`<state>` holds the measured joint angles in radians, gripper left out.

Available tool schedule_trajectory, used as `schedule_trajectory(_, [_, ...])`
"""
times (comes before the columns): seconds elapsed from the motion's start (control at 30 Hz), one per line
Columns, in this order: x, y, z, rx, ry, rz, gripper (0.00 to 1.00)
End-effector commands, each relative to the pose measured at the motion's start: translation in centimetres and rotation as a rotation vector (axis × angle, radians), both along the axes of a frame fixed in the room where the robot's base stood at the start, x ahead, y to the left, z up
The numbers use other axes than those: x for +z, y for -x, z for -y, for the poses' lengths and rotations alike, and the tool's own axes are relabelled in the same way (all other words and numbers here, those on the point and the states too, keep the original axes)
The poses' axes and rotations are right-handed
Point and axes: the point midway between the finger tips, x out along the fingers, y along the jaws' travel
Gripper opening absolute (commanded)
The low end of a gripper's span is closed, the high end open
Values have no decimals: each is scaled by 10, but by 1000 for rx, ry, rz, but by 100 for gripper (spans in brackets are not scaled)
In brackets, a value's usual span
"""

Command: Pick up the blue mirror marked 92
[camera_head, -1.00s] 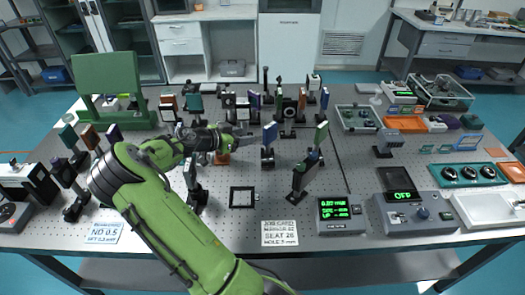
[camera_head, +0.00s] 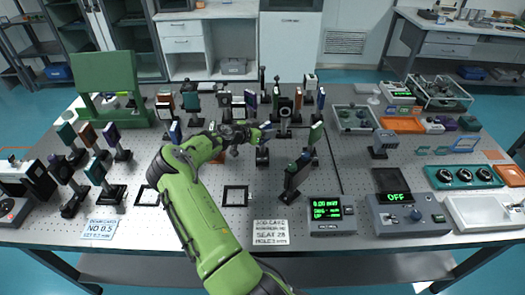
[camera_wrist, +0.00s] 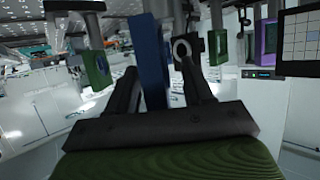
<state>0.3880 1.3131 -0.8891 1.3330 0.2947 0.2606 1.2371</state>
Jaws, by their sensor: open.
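A blue mirror (camera_head: 266,128) stands on a dark post and base (camera_head: 262,157) near the middle of the table. Its marking is not legible. My gripper (camera_head: 254,134) is right beside it, at mirror height, coming from the left. In the wrist view the blue mirror (camera_wrist: 151,62) stands between the two dark fingers of my open gripper (camera_wrist: 160,92), closer to the left finger. I cannot tell whether that finger touches it. Part of the mirror is hidden behind my gripper in the head view.
A dark mount with a green-edged plate (camera_head: 300,172) stands to the right. Several mounted optics (camera_head: 285,112) crowd behind the gripper. A black square frame (camera_head: 236,196) and a job card (camera_head: 270,232) lie in front. Other blue-faced mounts (camera_head: 96,170) stand at left.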

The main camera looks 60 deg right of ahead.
Motion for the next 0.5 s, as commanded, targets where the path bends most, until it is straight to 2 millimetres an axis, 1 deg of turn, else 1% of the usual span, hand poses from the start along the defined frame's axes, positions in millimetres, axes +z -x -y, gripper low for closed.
schedule_trajectory(0.03, [-3,2,6,1,-1,-2,51])
schedule_trajectory(0.1, [-4,3,9,1,0,-1,51])
schedule_trajectory(0.27, [-4,3,9,1,-1,0,51])
schedule_trajectory(0.3, [-4,3,9,1,-1,0,48])
schedule_trajectory(0.37, [-4,3,9,1,-1,0,39])
schedule_trajectory(0.5, [-4,3,9,1,-1,0,17])
